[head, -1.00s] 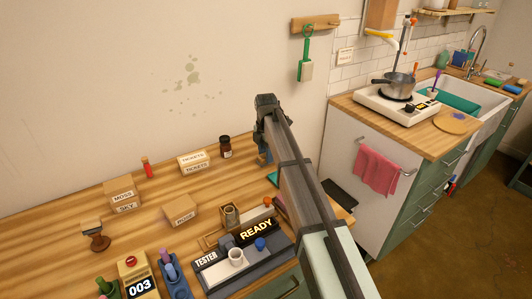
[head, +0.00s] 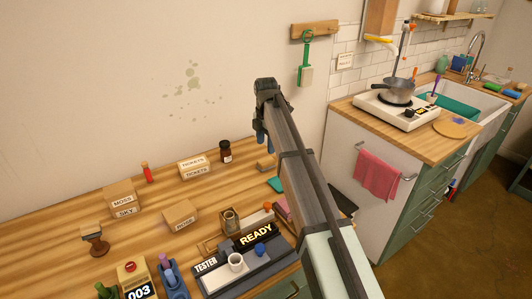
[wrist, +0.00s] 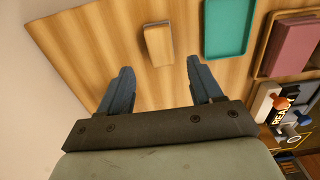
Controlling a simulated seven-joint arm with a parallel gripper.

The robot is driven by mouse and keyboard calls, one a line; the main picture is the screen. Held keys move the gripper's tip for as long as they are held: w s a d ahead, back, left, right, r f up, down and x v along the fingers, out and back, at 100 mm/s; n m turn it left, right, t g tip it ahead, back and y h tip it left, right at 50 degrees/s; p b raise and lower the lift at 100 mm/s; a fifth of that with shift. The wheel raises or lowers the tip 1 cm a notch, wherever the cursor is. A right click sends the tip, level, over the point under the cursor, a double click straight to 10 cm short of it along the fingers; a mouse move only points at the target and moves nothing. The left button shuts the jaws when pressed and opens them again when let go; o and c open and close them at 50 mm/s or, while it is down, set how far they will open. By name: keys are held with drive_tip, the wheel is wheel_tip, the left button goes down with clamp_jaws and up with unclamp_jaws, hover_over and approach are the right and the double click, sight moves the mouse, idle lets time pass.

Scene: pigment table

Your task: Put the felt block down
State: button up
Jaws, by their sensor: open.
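The felt block (head: 266,163) lies on the wooden table near its back right part, a small tan block. In the wrist view the felt block (wrist: 158,45) rests on bare wood, ahead of and between the lines of my fingers. My gripper (head: 264,139) is above the table, higher than the block and apart from it. In the wrist view the two blue fingers of my gripper (wrist: 158,80) are spread wide with nothing between them. The block's underside is hidden.
A teal tray (wrist: 229,28) lies just right of the block, with a pink block (wrist: 292,42) beyond it. A dark jar (head: 225,151) and a tickets box (head: 194,168) stand to the left. The tester (head: 245,262) reading READY is at the front. Open wood surrounds the felt block.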

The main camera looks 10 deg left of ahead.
drive_tip(key=shift+r, duration=2.55)
